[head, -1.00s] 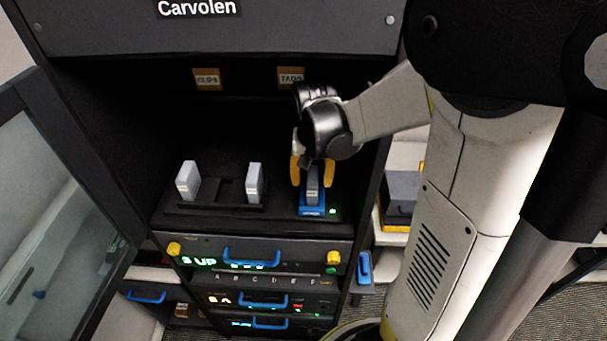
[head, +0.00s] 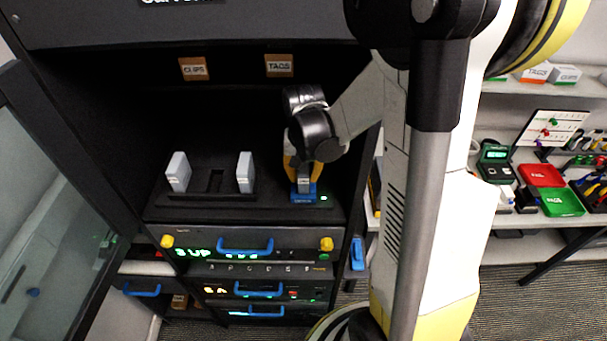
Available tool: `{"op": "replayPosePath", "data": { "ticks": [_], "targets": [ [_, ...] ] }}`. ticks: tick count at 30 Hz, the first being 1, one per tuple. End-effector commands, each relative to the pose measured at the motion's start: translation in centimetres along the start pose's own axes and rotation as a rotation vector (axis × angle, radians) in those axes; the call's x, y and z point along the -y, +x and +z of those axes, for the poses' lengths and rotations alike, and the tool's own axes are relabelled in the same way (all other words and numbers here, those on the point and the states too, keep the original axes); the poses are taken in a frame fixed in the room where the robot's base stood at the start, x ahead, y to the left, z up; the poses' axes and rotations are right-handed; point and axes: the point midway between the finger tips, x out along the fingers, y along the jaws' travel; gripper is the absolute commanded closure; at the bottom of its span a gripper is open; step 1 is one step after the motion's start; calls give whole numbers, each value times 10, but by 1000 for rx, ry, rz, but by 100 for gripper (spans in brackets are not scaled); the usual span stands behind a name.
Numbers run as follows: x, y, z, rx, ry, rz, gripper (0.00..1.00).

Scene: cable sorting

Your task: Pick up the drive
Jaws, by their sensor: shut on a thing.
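A grey drive (head: 304,185) stands upright in a blue dock (head: 312,198) at the right of the dark cabinet shelf. My gripper (head: 303,174) is above it, pointing down, with its yellow fingers shut on the drive's sides. The drive's lower end is still at the dock, and its top is partly hidden by my gripper. Two more light grey drives, a left one (head: 178,172) and a right one (head: 245,172), stand in a black rack (head: 213,197) on the same shelf, with an empty slot between them.
A glass cabinet door (head: 50,200) stands open at the left. Units with blue handles (head: 245,247) sit below the shelf. CLIPS (head: 194,68) and TAGS (head: 279,65) labels are on the back wall. A side shelf at right holds red (head: 541,174) and green (head: 560,202) trays.

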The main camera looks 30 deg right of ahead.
Motion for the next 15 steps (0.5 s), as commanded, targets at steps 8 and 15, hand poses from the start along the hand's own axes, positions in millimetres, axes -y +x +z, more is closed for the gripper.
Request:
{"op": "replayPosePath", "data": {
  "ticks": [8,15],
  "targets": [
    [0,-3,0,0,0,0,100],
    [0,-27,-3,0,0,0,100]
  ]
}}
